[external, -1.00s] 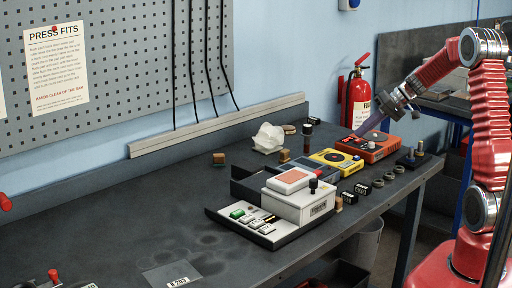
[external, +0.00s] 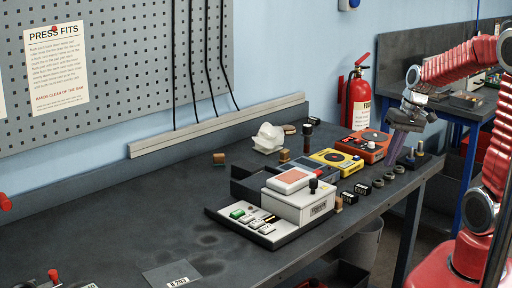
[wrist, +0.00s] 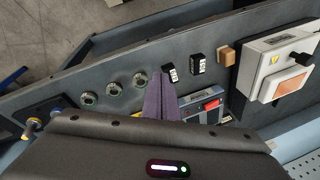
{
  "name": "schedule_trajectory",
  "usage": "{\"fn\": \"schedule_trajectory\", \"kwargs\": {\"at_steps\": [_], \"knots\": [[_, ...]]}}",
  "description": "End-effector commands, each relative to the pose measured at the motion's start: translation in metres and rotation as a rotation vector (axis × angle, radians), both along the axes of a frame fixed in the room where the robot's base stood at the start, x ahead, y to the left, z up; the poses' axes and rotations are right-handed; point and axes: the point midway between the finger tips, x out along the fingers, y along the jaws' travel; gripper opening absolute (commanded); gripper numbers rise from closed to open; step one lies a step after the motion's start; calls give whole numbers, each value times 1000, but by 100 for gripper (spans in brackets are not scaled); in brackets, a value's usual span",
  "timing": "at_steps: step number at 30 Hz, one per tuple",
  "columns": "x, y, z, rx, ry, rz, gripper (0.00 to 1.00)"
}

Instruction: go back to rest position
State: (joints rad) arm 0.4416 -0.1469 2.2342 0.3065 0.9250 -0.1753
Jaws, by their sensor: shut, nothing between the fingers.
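My gripper (external: 393,147) hangs from the red arm at the right end of the bench, its fingers pointing down, in front of the orange device (external: 371,146). In the wrist view my gripper (wrist: 161,80) shows as two purple-grey fingers closed together with nothing between them. The fingertips reach in the picture toward a small black block (wrist: 170,71); I cannot tell the gap. The fingers and the gripper body hide part of the bench behind them.
The yellow device (external: 336,160), a white box (external: 300,205) and several round nuts (external: 378,183) stand on the bench (external: 120,235). A black base with posts (external: 412,159) is close to my gripper. A fire extinguisher (external: 357,100) stands behind. The bench's left part is mostly clear.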

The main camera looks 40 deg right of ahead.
Motion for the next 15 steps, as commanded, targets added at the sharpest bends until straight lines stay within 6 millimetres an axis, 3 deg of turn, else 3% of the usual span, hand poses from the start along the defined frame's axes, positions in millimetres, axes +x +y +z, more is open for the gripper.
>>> {"fn": "schedule_trajectory", "kwargs": {"at_steps": [15], "knots": [[-69,55,30,-225,-81,157,0]]}}
